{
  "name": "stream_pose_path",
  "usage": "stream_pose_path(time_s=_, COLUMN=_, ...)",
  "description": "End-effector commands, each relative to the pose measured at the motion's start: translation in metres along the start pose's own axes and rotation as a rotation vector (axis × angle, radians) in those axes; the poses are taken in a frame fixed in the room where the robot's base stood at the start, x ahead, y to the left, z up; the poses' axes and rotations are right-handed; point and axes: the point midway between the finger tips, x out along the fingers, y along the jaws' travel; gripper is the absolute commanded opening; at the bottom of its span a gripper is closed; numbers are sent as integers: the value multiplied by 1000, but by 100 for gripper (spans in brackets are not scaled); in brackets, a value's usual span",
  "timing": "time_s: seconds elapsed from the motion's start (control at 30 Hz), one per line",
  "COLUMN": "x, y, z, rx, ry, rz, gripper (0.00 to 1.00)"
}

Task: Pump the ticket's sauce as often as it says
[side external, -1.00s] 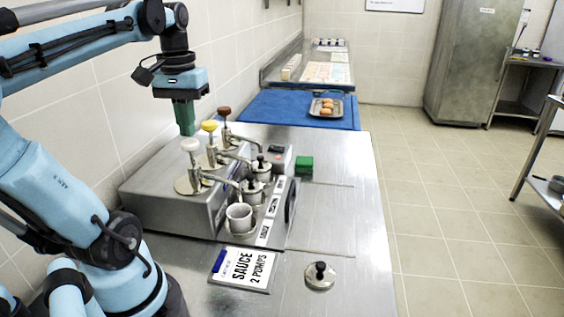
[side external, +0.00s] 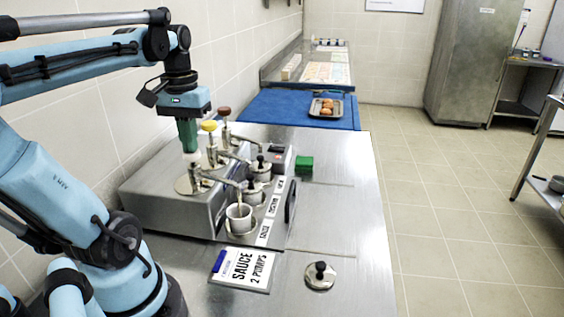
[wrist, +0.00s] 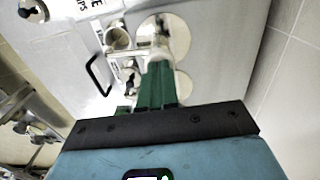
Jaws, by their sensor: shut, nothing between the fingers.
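The ticket (side external: 243,268) lies at the front of the steel counter and reads "SAUCE 2 PUMPS". Pumps with a yellow knob (side external: 209,126) and a brown knob (side external: 224,112) stand up from the steel dispenser (side external: 165,205). The nearest pump (side external: 195,182) has its white knob hidden at my gripper (side external: 189,150). My green fingers are shut, pointing down over that pump, and appear to touch its top. The wrist view shows my gripper (wrist: 157,68) against the pump head. A metal cup (side external: 238,218) stands below the near spout; its contents are unclear.
Two black-knobbed lids (side external: 262,165) sit on the dispenser; another lid (side external: 320,276) lies on the counter. A green block (side external: 304,163) is behind. A tray of food (side external: 326,108) rests on the blue surface (side external: 280,110).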

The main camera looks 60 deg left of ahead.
Motion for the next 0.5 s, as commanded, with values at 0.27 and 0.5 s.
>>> stream_pose_path(time_s=0.27, x=6, y=0, z=0, rx=0, ry=0, rz=0, gripper=0)
stream_pose_path(time_s=0.5, x=2, y=0, z=0, rx=0, ry=0, rz=0, gripper=0)
